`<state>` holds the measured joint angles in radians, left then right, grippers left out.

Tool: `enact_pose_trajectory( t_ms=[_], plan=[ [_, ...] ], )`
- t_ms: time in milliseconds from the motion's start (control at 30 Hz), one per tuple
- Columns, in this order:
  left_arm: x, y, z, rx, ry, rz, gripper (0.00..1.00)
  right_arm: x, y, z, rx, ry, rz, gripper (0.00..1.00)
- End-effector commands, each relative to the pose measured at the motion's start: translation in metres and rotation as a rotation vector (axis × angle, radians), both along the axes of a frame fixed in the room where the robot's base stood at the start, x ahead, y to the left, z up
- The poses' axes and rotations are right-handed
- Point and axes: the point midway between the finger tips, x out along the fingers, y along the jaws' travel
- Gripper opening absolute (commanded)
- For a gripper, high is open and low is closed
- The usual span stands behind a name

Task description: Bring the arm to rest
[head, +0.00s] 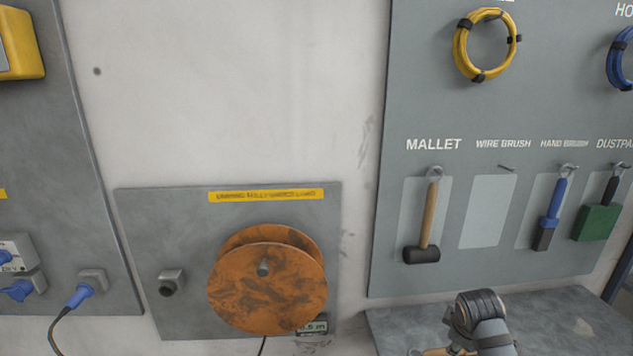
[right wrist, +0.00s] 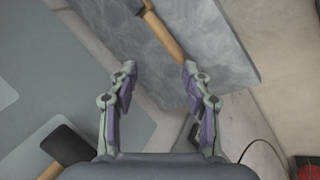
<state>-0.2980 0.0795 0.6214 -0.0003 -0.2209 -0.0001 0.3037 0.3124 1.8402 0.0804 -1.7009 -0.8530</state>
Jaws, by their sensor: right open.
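My right arm (head: 482,322) enters at the bottom of the head view, over the grey bench. In the right wrist view my right gripper (right wrist: 159,72) is open, with its two fingers well apart. A wooden-handled tool (right wrist: 166,38) lies at the bench edge beyond the fingertips. It is apart from the fingers as far as I can see, and its far end is cut off. A bit of wood (head: 436,352) also shows beside my arm in the head view. My left gripper is not in view.
A mallet (head: 427,220) and a hand brush (head: 551,215) hang on the tool panel; the wire brush place (head: 487,211) is empty. An orange reel (head: 268,285) is mounted on the wall at the left. The grey bench (head: 585,322) is mostly clear at right.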

Motion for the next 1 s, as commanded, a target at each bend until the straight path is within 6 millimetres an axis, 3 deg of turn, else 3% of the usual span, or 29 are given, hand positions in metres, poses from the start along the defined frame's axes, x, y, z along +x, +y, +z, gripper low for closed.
enact_pose_trajectory(
  t_ms=[33, 100, 200, 400, 600, 733, 1000],
  plan=[
    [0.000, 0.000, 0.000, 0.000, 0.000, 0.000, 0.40, -0.031, 0.018, -0.028, 0.049, 0.007, -0.054, 0.49],
    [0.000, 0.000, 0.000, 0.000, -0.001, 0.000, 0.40, -0.067, 0.037, -0.052, 0.117, 0.000, -0.148, 0.49],
    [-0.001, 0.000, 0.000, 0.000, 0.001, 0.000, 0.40, -0.109, 0.056, -0.071, 0.196, -0.006, -0.259, 0.49],
    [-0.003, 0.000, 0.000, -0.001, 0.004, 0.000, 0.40, -0.172, 0.079, -0.088, 0.307, -0.007, -0.439, 0.49],
    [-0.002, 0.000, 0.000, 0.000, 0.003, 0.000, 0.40, -0.222, 0.094, -0.090, 0.391, -0.006, -0.597, 0.49],
    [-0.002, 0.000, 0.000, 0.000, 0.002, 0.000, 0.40, -0.252, 0.101, -0.088, 0.437, -0.004, -0.701, 0.49],
    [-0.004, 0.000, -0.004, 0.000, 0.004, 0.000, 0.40, -0.235, 0.092, -0.176, 0.423, 0.025, -0.714, 0.49]
  ],
)
